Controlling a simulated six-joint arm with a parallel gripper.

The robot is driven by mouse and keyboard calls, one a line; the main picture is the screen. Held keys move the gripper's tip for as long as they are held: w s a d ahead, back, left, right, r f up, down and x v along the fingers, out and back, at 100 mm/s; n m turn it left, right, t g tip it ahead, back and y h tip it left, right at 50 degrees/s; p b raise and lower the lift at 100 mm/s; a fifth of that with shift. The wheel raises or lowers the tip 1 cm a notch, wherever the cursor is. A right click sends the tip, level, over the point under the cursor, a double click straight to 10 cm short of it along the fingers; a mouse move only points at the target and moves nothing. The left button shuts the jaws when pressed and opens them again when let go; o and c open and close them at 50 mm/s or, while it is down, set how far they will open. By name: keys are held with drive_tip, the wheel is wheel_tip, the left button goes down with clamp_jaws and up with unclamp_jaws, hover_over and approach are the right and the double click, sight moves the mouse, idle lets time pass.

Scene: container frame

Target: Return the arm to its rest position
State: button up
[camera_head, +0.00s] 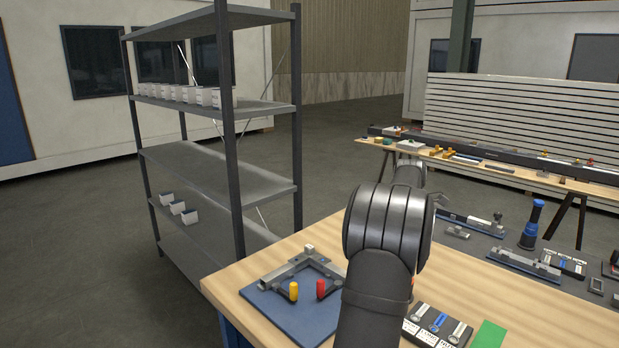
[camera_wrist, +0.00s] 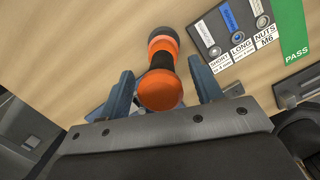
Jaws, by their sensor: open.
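My gripper (camera_wrist: 163,86) shows in the wrist view with its two blue fingers apart. An orange and black tool (camera_wrist: 162,88), with a rounded orange end toward the camera, stands between the fingers. I see gaps on both sides of it, so it does not look gripped. Its lower part is hard to make out. In the head view my dark arm reaches over the wooden workbench (camera_head: 240,277) and hides my gripper and nearly all of the tool.
A labelled parts tray (camera_head: 437,325) and a green PASS card (camera_head: 488,334) lie right of my arm. A blue fixture plate (camera_head: 305,318) with yellow and red handles lies left. A blue-black tool (camera_head: 532,226) stands further right. A metal shelf (camera_head: 220,170) rises at the left.

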wheel_tip(320, 180, up, 3)
drive_tip(key=shift+f, duration=0.15)
drive_tip(key=shift+s+d+r, duration=0.15)
drive_tip(key=shift+s+r, duration=0.1)
drive_tip(key=shift+r, duration=0.05)
idle(1.0)
